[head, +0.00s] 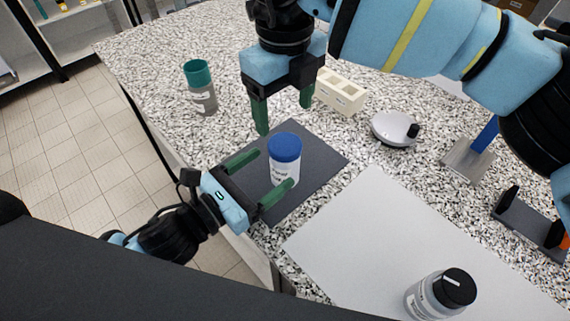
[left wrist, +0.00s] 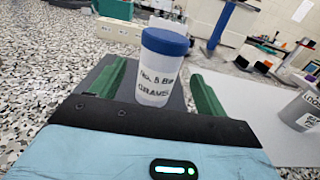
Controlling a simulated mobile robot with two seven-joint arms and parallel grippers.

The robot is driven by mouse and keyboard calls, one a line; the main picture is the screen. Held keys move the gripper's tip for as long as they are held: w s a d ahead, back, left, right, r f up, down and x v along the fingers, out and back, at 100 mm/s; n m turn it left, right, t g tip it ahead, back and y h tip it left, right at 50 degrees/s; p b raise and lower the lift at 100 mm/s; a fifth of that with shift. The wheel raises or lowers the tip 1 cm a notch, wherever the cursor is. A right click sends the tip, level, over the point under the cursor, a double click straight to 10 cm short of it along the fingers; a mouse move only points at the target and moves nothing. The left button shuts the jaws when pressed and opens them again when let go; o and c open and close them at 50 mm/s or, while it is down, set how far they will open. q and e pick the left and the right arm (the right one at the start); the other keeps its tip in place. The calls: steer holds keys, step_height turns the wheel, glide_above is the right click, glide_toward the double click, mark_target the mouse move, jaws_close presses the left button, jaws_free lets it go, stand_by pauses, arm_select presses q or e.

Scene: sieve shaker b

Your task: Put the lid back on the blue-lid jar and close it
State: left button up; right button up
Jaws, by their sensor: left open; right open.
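The blue-lid jar (head: 284,172) stands upright on a dark grey mat (head: 325,158), with its blue lid (head: 285,147) sitting on top. In the left wrist view the jar (left wrist: 155,88) has a label that seems to read gravel, and the lid (left wrist: 165,41) looks level on it. My left gripper (head: 268,172) is open, with a green finger on either side of the jar and no clear contact. My right gripper (head: 284,115) is open and empty, pointing down above and slightly behind the jar, apart from the lid.
A teal-lid jar (head: 200,88) stands at the back left. A cream rack (head: 340,91) and a round scale-like device (head: 394,130) are behind the mat. A black-lid jar (head: 440,294) stands on the pale sheet (head: 360,235), which is otherwise clear.

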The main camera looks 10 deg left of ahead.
mark_target(274, 166)
arm_select(q)
steer(key=shift+x, duration=2.7)
steer(key=shift+c, duration=0.4)
jaws_close()
arm_select(e)
steer(key=n, duration=1.3)
steer(key=shift+n, duration=0.3)
steer(key=n, duration=0.4)
steer(key=shift+n, duration=0.3)
